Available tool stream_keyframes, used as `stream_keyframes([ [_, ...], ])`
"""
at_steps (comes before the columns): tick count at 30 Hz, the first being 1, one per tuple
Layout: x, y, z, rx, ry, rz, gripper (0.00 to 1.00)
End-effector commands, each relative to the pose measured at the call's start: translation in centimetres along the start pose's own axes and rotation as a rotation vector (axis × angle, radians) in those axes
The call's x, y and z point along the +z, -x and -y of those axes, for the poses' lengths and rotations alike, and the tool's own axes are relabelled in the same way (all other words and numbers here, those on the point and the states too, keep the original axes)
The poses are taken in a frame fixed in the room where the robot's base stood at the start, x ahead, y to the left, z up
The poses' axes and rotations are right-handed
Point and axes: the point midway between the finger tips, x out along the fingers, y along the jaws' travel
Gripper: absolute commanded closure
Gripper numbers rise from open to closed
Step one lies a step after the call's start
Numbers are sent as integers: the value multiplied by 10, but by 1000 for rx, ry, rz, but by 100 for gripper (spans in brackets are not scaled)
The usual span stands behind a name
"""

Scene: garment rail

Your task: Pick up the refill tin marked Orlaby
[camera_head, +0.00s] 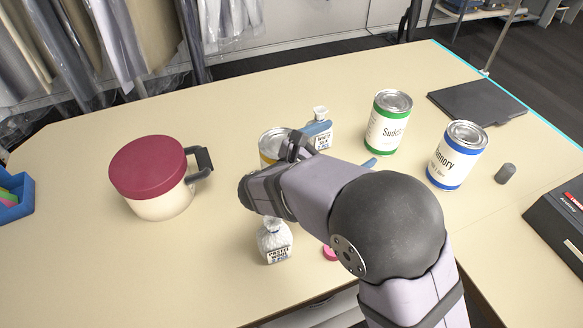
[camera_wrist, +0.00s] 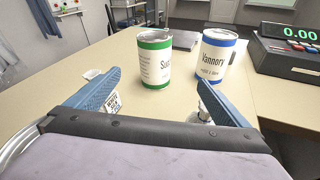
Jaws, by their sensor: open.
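No label reading Orlaby is legible in either view. A tin with a yellow band (camera_head: 268,150) stands mid-table in the head view, largely hidden behind my wrist; its label cannot be read. A green-banded tin (camera_head: 387,122), reading "Sudd…", stands upright to its right, also in the wrist view (camera_wrist: 154,58). A blue-banded tin (camera_head: 455,156) reads "Vannory" in the wrist view (camera_wrist: 215,55). My gripper (camera_wrist: 158,78) is open, its blue fingers apart with nothing held; the green and blue tins stand beyond them.
A red-lidded pot (camera_head: 155,180) is left. A dark plate (camera_head: 477,102), grey cylinder (camera_head: 505,174) and black device (camera_head: 562,220) are right.

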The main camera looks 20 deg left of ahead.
Motion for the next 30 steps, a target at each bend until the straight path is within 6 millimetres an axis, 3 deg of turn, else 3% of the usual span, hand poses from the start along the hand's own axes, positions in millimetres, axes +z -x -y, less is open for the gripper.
stream_keyframes([
  [1,-4,17,-27,78,49,40,0],
  [3,-5,38,-56,164,101,95,0],
  [6,-6,64,-86,256,151,158,0],
  [9,-7,82,-103,312,180,196,0],
  [14,-7,91,-112,340,193,219,0],
  [30,-31,84,-107,339,192,216,0],
])
